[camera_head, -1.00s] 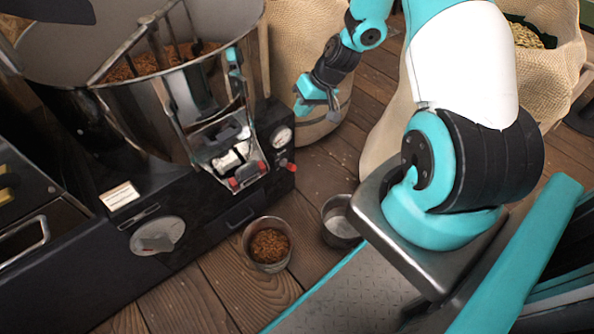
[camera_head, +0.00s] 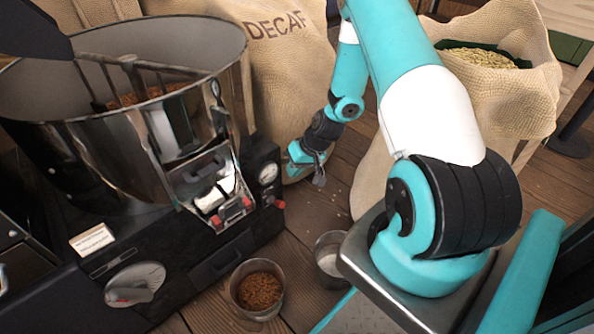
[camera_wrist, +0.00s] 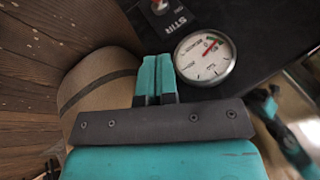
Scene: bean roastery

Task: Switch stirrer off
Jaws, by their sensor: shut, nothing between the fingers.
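The stirrer switch (camera_wrist: 160,5), a small red and metal part beside the "STIR" label (camera_wrist: 180,20), is cut by the top edge of the wrist view. Which way it is set cannot be told. In the head view a small red part (camera_head: 280,204) shows on the roaster's right end, below the round gauge (camera_head: 267,172). My gripper (camera_wrist: 156,75) has its teal fingers together and empty. In the wrist view they lie below the switch and left of the gauge (camera_wrist: 205,57). In the head view my gripper (camera_head: 297,154) is right of the roaster, apart from it.
The black roaster has a large metal drum (camera_head: 95,150) with beans inside. A DECAF sack (camera_head: 285,70) stands behind my gripper. A bean cup (camera_head: 257,290) and another metal cup (camera_head: 330,255) stand on the wooden floor in front. A green-bean sack (camera_head: 500,100) is at right.

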